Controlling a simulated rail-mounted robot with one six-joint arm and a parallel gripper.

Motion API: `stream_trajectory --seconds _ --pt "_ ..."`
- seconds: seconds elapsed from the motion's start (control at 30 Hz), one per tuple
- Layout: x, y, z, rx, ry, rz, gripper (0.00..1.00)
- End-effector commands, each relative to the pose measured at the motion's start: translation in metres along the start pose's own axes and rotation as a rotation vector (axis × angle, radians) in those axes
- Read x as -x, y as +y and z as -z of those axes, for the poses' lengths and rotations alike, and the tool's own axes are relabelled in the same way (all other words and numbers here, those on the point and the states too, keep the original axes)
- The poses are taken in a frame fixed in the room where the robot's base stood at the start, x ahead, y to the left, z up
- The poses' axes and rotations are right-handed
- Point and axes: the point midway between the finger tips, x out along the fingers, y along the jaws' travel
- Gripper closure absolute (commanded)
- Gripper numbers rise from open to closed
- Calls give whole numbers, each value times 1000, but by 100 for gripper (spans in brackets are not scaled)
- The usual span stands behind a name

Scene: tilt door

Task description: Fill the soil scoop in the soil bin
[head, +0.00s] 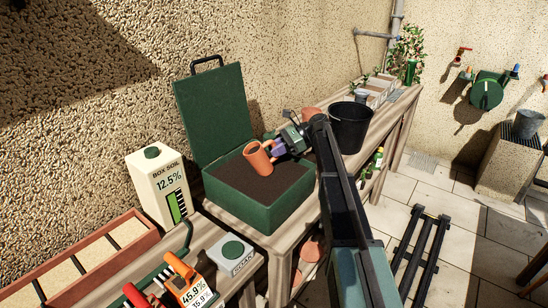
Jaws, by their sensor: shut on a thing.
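The soil bin (258,213) is a green box on the wooden bench, with dark soil (237,182) inside. Its green lid (213,115) stands open at the back. The soil scoop (258,160) is a terracotta-coloured, cup-shaped piece, slightly tilted, over the soil inside the bin's outline. I cannot tell whether its lower end touches the soil, and its inside is hardly visible. My gripper (271,148) is shut on the scoop at its right side. My arm comes in from the lower right and hides part of the bench behind the bin.
A white box-soil meter (157,187) reading 12.5% stands left of the bin. A grey box with a green button (232,252) and an orange meter (187,284) are in front. A planter (75,262) lies at left. A black bucket (350,128) stands right of my arm.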

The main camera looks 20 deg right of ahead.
Motion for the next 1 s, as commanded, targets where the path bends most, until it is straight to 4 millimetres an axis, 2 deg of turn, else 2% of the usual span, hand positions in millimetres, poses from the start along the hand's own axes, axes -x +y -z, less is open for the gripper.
stream_trajectory --seconds 0.5,1.0 --pt "10 -2 -20 -67 -344 0 100" --pt "14 -3 -27 -80 -405 0 100"
